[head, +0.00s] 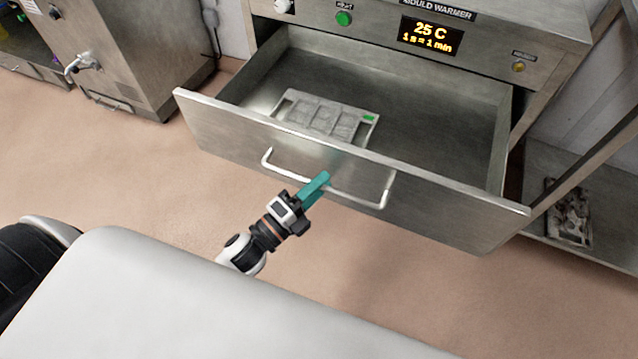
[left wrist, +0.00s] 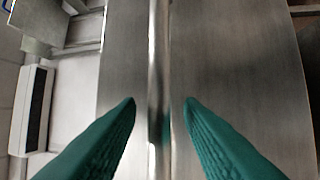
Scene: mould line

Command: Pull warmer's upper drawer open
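The mould warmer (head: 480,35) is a steel cabinet with a lit display. Its upper drawer (head: 440,200) stands well out from the cabinet, with its inside showing. A bar handle (head: 378,200) runs across the drawer front; it also shows upright in the left wrist view (left wrist: 158,60). My left gripper (head: 322,180) is at the middle of the handle. In the left wrist view its teal fingers (left wrist: 160,108) lie one on each side of the bar, with a gap to it on both sides, so it is open around the bar. My right gripper is not in view.
A grey mould (head: 322,118) with a green label lies inside the drawer. A steel machine with a tap (head: 130,50) stands at left. A low shelf (head: 540,170) with a dark patterned item (head: 568,215) is at right. The floor before the drawer is clear.

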